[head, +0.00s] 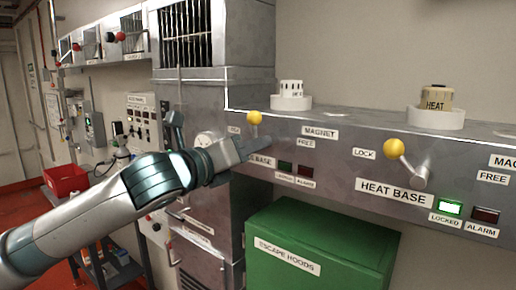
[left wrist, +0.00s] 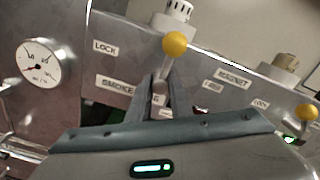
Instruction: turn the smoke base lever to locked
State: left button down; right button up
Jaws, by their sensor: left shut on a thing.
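The smoke base lever has a yellow ball knob (head: 254,117) and stands roughly upright on the front of the grey metal ledge. In the left wrist view its knob (left wrist: 175,44) shows to the right of the LOCK label (left wrist: 105,47). My left gripper (head: 258,146) is shut on the lever below the knob; its fingers (left wrist: 159,96) hide most of the shaft. The smoke label (left wrist: 117,87) is partly covered by the gripper in the head view. The green lamp (head: 285,167) and red alarm lamp (head: 306,170) below are dark. My right gripper is not in view.
The heat base lever (head: 394,147) is to the right, its green LOCKED lamp (head: 449,207) lit. A white detector (head: 291,93) and a beige one (head: 437,98) stand on the ledge. A green escape hoods box (head: 320,245) sits below. A gauge (left wrist: 38,63) is left.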

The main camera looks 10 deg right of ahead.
pick_arm(q)
jog(key=shift+r+n, duration=0.35)
jog(key=shift+n, duration=1.15)
jog(key=n, duration=0.4)
jog(key=shift+a+r+n, duration=0.1)
jog(key=shift+n, duration=1.5)
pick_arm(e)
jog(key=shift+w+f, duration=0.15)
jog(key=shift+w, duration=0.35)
pick_arm(q)
jog(key=c, duration=1.7)
grip_release()
jog(key=shift+w, duration=0.1)
jog(key=shift+c, duration=0.2)
jog(key=shift+o, duration=0.9)
jog(key=shift+w+f, duration=0.1)
jog(key=shift+f, duration=0.15)
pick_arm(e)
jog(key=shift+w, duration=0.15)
pick_arm(q)
jog(key=shift+f, duration=0.1)
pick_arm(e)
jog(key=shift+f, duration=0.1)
